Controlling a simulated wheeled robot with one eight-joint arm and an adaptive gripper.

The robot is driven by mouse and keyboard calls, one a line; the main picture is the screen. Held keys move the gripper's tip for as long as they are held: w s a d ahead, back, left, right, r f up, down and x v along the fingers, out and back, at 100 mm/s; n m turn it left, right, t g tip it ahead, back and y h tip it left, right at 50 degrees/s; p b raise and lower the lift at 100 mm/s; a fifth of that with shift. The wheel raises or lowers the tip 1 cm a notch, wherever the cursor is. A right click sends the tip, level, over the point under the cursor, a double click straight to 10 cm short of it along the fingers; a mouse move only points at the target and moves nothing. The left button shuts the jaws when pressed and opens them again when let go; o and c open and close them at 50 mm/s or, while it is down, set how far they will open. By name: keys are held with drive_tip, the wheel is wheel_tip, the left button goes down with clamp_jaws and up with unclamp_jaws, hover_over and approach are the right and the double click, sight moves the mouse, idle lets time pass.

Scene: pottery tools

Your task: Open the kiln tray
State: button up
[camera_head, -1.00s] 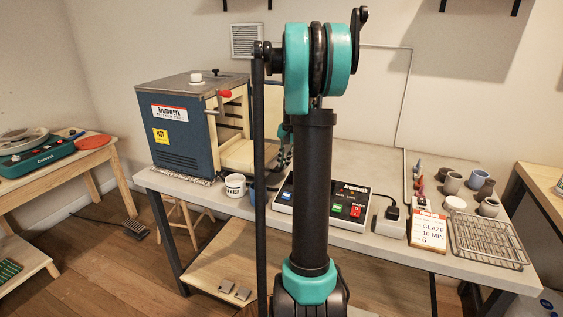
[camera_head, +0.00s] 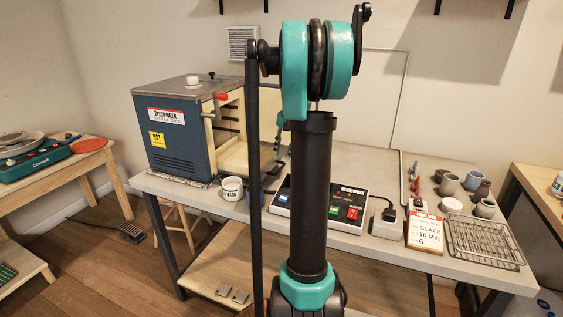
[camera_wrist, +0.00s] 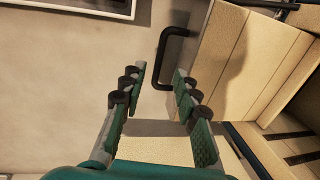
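The blue kiln (camera_head: 172,132) stands on the grey worktop, its front open to the right. A cream slab, seemingly the kiln tray (camera_head: 234,158), shows low in the opening; my arm hides its right part. In the wrist view, a cream block (camera_wrist: 240,70) bears a black bar handle (camera_wrist: 163,58); I cannot tell for sure whether it is the tray front. My gripper (camera_wrist: 158,84) is open and empty, with the handle just beyond its fingertips. In the head view, the gripper is mostly hidden behind my arm.
A white mug (camera_head: 232,189) stands near the worktop's front edge. The control box (camera_head: 350,204) is right of my arm. Farther right are a glaze card (camera_head: 426,233), several small pots and a wire rack (camera_head: 484,243). A red knob (camera_head: 222,96) projects from the kiln.

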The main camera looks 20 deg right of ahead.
wheel_tip(320, 180, up, 6)
drive_tip(key=shift+s+d, duration=0.4)
idle(0.3)
